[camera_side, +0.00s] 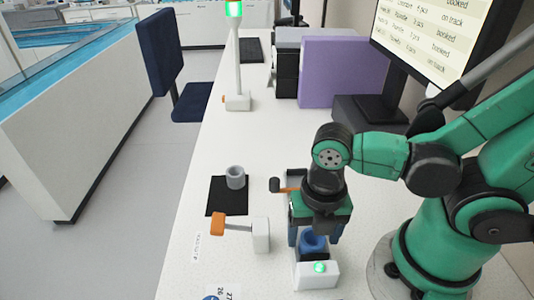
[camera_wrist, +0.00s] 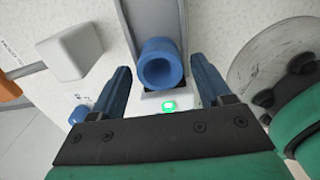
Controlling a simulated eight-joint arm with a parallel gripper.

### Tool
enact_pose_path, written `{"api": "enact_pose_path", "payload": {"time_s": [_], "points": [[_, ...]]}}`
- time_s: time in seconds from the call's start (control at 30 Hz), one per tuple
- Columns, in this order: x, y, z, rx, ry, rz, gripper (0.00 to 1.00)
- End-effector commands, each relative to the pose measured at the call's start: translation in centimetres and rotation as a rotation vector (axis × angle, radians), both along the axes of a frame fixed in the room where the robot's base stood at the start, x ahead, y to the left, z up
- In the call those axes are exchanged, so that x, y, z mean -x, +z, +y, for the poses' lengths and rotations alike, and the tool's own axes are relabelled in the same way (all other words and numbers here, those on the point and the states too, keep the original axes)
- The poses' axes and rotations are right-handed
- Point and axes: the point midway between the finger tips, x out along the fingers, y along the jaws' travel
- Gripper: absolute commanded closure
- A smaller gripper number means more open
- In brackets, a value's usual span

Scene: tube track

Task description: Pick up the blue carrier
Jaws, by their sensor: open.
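The blue carrier (camera_side: 313,243) is a short, hollow round cup standing upright just behind a small white block with a green light. The wrist view shows the blue carrier (camera_wrist: 161,66) from above, at the near end of a grey track (camera_wrist: 150,17). My gripper (camera_side: 313,238) is open and points down over the carrier. In the wrist view its blue fingers (camera_wrist: 158,72) stand apart on the left and right of the carrier, with a visible gap on each side. Part of the carrier is hidden by my gripper in the side view.
The white block with the green light (camera_side: 317,277) stands right in front of the carrier. A white block with an orange lever (camera_side: 261,236) is to the left. A grey cup (camera_side: 235,178) stands on a black mat (camera_side: 216,199). A purple box (camera_side: 340,73) and a monitor are farther back.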

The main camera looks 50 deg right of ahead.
Motion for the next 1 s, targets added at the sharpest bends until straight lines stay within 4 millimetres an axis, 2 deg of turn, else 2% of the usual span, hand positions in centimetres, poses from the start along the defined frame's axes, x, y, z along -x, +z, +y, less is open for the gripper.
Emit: {"api": "enact_pose_path", "payload": {"time_s": [0.03, 0.2, 0.23, 0.27, 0.3, 0.47, 1.0], "points": [[0.0, 0.0, 0.0, 0.000, 0.000, 0.000, 0.29], [0.0, 0.0, 0.0, 0.000, 0.000, 0.000, 0.77], [0.0, 0.0, 0.0, 0.000, 0.000, 0.000, 0.82], [0.0, 0.0, 0.0, 0.000, 0.000, 0.000, 0.83], [0.0, 0.0, 0.0, 0.000, 0.000, 0.000, 0.89], [-0.1, 0.8, 0.0, 0.000, 0.000, 0.000, 0.89], [0.0, 5.3, 0.0, 0.000, 0.000, 0.000, 0.89]]}}
